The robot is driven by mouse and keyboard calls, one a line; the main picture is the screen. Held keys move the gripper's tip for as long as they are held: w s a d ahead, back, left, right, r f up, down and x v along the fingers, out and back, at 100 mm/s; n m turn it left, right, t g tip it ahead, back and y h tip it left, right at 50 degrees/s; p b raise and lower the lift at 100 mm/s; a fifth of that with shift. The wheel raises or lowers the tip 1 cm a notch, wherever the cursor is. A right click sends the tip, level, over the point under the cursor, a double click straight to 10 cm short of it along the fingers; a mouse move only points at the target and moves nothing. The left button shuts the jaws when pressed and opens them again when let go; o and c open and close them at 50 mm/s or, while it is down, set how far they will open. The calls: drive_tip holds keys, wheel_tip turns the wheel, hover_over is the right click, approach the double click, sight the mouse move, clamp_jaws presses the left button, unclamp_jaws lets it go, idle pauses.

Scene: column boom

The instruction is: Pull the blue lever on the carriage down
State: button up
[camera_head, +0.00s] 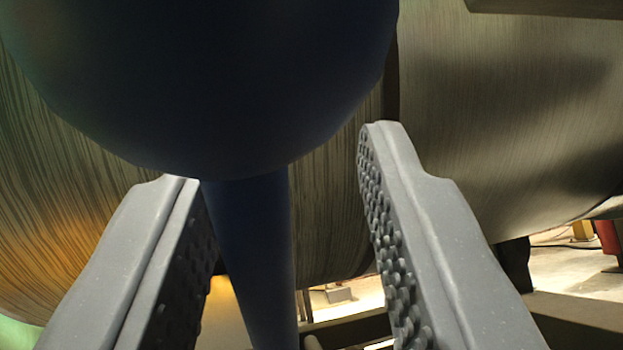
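The blue lever fills the upper left of the head camera view. Its large dark blue round knob (205,75) is very close to the camera, and its narrower shaft (252,265) runs down from it. My gripper (278,160) is open. Its two grey fingers, with studded inner pads, stand on either side of the shaft, below the knob. There is a clear gap between the shaft and the right finger. The left finger is near the shaft's left edge; I cannot tell whether they touch. The shaft's lower end leaves the picture.
A large brushed-metal cylinder (480,110) fills the background behind the lever. A dark beam (575,312) runs across the lower right. Lit floor (565,268) and a red object (608,237) show farther back at the right.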

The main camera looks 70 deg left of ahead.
drive_tip(key=shift+a, duration=0.1)
drive_tip(key=shift+s+f, duration=0.15)
drive_tip(key=shift+f, duration=0.1)
drive_tip(key=b+v, duration=0.1)
drive_tip(key=v, duration=1.2)
drive_tip(key=shift+d+f+b, duration=0.15)
drive_tip(key=shift+d+b, duration=0.1)
drive_tip(key=shift+b, duration=0.05)
